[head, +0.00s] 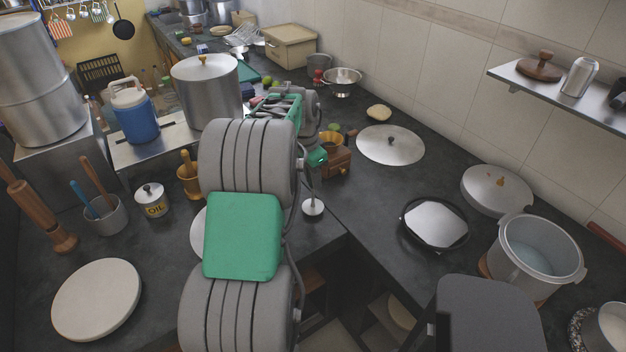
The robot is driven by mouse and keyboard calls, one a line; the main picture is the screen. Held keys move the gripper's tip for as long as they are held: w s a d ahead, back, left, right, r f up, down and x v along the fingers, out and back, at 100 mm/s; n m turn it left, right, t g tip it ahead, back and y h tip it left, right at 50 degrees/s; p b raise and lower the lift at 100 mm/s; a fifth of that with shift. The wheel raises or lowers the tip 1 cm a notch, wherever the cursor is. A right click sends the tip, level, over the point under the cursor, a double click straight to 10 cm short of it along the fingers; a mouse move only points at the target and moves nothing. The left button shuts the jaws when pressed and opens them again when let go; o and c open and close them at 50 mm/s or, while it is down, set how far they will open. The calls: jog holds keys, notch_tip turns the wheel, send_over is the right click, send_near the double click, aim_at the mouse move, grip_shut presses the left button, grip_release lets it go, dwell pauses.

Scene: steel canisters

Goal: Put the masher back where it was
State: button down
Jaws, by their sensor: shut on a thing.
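My arm fills the middle of the head view and hides much of the counter behind it. The end of my gripper (317,157) shows only in part, past the arm, near a small brown wooden box. It is shut on what looks like the masher (312,207), a thin stem with a round, pale metal foot. The foot is at the counter's inner corner; I cannot tell whether it touches the top. The grip itself is mostly hidden.
A brown wooden box (336,163) stands right beside my gripper. A flat lid (390,145) and a dark pan (435,223) lie to the right. An oil pot (151,200), a mortar (190,181) and a utensil crock (105,216) stand left. Dark counter between is partly free.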

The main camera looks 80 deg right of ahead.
jog(key=shift+f, duration=0.75)
jog(key=shift+f, duration=0.15)
jog(key=c, duration=1.2)
grip_release()
jog(key=shift+c, duration=0.2)
